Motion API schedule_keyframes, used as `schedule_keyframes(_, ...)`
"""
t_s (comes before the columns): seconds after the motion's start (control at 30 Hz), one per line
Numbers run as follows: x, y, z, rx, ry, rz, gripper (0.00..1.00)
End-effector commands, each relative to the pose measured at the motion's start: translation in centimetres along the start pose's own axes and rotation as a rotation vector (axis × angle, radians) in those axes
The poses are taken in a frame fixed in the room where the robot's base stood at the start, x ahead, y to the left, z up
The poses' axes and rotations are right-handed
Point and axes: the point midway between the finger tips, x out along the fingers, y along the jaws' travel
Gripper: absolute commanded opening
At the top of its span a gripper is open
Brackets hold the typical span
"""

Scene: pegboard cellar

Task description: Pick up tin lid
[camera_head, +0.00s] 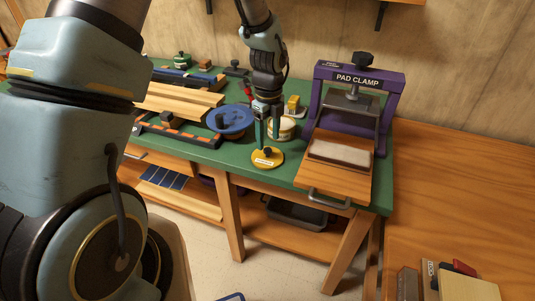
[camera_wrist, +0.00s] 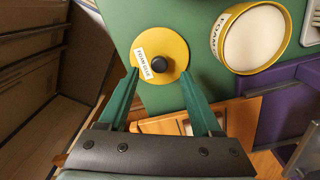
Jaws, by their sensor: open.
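The tin lid is a yellow disc with a black knob and a white label. It lies flat at the front edge of the green bench top, in the head view (camera_head: 267,158) and the wrist view (camera_wrist: 177,46). My gripper (camera_head: 266,141) is open just above the lid. In the wrist view its two green fingertips (camera_wrist: 159,73) are spread, one on each side of the black knob (camera_wrist: 158,64). The fingers do not visibly grip it. The gap in height between fingertips and lid is hard to tell.
A round, pale-topped tin (camera_head: 288,129) stands close behind the lid, also in the wrist view (camera_wrist: 254,38). A blue dish (camera_head: 231,121) is to the left. A purple pad clamp (camera_head: 385,85) stands to the right. The green bench top (camera_head: 240,163) ends just in front of the lid.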

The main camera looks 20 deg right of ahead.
Motion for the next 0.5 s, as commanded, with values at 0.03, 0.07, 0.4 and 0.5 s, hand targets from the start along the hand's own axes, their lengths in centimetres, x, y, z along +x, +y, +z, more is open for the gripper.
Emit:
schedule_keyframes(0.03,0.5,0.2,0.0,0.000,0.001,0.005,0.66)
schedule_keyframes(0.07,0.8,0.2,0.1,-0.001,0.001,0.006,0.66)
schedule_keyframes(0.4,3.6,0.1,0.2,-0.001,0.000,0.000,0.66)
schedule_keyframes(0.5,3.6,0.1,0.2,-0.002,0.000,-0.001,0.66)
